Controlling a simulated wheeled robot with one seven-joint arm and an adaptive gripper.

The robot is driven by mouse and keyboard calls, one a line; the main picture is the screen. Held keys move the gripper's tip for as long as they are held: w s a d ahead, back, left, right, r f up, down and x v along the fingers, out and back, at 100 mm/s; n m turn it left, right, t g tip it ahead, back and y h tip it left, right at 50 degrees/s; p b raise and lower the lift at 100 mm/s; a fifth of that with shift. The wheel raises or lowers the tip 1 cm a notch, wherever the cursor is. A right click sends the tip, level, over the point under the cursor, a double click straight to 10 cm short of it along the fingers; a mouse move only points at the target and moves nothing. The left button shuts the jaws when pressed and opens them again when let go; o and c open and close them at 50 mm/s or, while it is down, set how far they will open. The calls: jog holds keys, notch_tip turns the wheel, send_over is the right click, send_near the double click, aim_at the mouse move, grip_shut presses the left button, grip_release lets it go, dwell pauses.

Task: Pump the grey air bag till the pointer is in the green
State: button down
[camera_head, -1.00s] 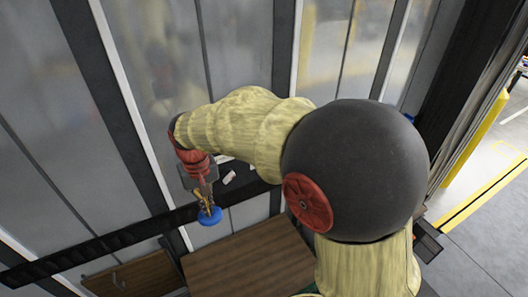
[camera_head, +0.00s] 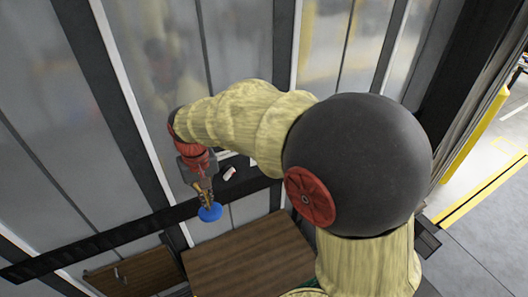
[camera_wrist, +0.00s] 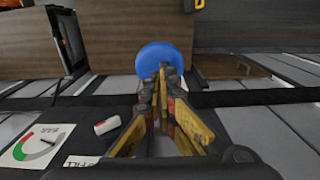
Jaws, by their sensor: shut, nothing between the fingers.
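My gripper (camera_wrist: 161,84) is shut and empty, its yellow fingers pointing at a round blue disc (camera_wrist: 160,58). The fingertips overlap the disc's lower edge in the wrist view; I cannot tell whether they touch it. In the head view my gripper (camera_head: 207,204) is just above the blue disc (camera_head: 210,213). A white dial (camera_wrist: 38,146) with a green band is at the lower left of the wrist view. Its small dark pointer (camera_wrist: 47,142) appears right of the green. A label partly reading "FILL" is beside it. I cannot pick out the grey air bag with certainty.
A white cylinder with a red end (camera_wrist: 107,125) lies by the dial. Wooden boxes (camera_head: 245,262) stand below and beyond the disc. A dark bar (camera_head: 90,248) crosses the grey panels. Open floor (camera_head: 485,235) shows at the right.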

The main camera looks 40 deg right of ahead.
aim_at(211, 213)
jog(key=shift+f+b, duration=2.25)
jog(key=shift+f, duration=1.5)
jog(key=shift+r+p, duration=2.7)
jog(key=shift+r, duration=1.2)
jog(key=shift+f, duration=0.15)
jog(key=shift+f+b, duration=2.45)
jog(key=shift+f, duration=1.35)
jog(key=shift+r, duration=0.2)
